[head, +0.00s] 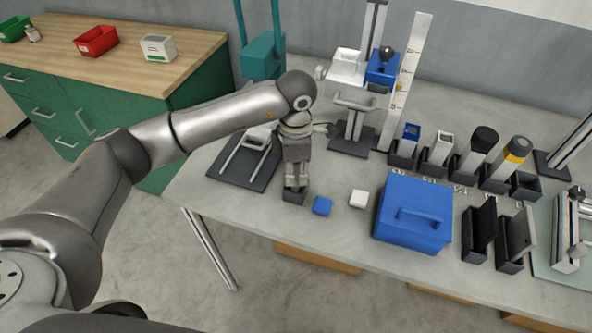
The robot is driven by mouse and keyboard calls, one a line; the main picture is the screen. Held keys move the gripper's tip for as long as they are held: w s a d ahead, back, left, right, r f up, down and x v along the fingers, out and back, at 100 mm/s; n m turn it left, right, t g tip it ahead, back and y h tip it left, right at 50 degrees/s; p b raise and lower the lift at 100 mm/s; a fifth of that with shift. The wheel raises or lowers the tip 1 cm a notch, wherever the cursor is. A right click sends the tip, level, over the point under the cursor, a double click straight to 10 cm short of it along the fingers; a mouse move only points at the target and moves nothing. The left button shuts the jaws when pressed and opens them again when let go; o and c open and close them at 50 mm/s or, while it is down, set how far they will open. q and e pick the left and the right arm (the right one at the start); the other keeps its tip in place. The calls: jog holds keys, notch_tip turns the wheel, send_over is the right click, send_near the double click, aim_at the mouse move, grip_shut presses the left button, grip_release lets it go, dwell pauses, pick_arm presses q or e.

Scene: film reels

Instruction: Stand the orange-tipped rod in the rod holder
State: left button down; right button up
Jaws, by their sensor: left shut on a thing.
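My left gripper (295,185) points down at the table left of the middle, its fingers closed around a small dark block (294,196) at table height. I cannot tell whether the block touches the table. I cannot make out an orange-tipped rod for certain. A row of black sockets (493,186) at the right holds upright pieces: a blue one (411,132), a white one (442,150), a black-capped one (482,143) and one with a yellow band (512,155). The socket at the right end (525,186) looks empty. I cannot tell which is the rod holder. My right gripper is out of view.
A blue cube (322,206) and a white cube (359,199) lie right of my left gripper. A blue case (412,219) stands farther right. A stand (352,130) and a white ruler (406,75) rise behind. A dark tray (240,168) lies to the left.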

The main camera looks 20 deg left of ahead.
pick_arm(q)
jog(key=shift+f+b, duration=0.4)
jog(key=shift+f, duration=0.05)
jog(key=c, duration=1.6)
grip_release()
jog(key=shift+c, duration=0.2)
jog(key=shift+r+p, duration=2.7)
jog(key=shift+r, duration=2.8)
